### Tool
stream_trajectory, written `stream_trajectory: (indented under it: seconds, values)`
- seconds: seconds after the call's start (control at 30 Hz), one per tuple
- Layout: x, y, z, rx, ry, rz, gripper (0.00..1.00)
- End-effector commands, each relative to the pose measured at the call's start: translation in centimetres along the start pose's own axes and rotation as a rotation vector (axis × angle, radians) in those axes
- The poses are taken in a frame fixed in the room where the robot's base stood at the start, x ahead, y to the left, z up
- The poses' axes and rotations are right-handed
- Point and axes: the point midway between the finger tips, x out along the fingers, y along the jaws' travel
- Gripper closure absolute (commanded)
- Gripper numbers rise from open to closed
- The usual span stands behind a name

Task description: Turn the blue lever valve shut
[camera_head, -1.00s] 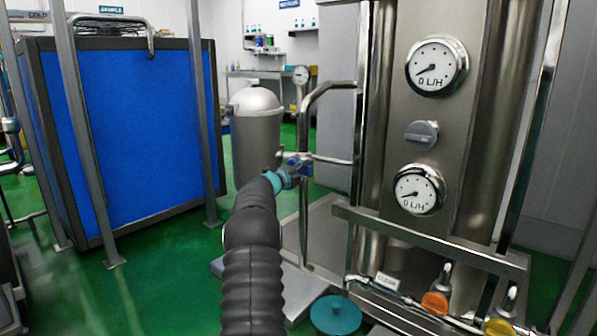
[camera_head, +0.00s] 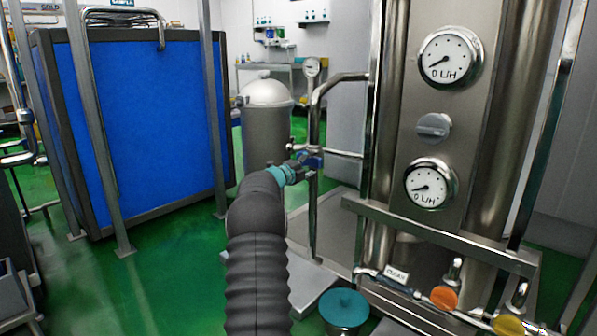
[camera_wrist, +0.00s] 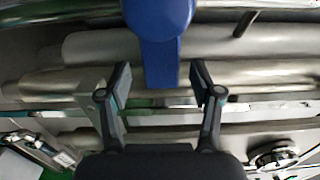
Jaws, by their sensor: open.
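The blue lever valve (camera_wrist: 160,45) shows large at the top middle of the wrist view, its handle pointing down the picture. My gripper (camera_wrist: 162,85) is open, with one finger on each side of the handle's lower end. Gaps show between the handle and both fingertips. In the head view, the blue lever (camera_head: 312,158) is small and partly hidden by my gripper (camera_head: 302,164), on a steel pipe left of the gauge panel. The exact lever angle on its pipe cannot be told there.
A steel panel with two round gauges (camera_head: 449,57) stands right of the lever. An orange knob (camera_head: 444,298) and a teal round cap (camera_head: 344,306) are low in front. A grey tank (camera_head: 267,135) and a blue panel (camera_head: 140,125) stand behind and left. Green floor is open at left.

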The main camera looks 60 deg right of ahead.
Motion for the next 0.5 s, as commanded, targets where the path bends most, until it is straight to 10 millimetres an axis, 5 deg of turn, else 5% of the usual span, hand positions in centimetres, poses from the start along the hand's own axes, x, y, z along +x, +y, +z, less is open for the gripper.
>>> stream_trajectory:
  seconds: [0.3, 0.5]
  values:
    - [-6.2, 0.0, -0.1, -0.001, 0.000, 0.001, 0.35]
    - [-8.5, 0.0, -0.1, 0.000, 0.002, 0.001, 0.35]
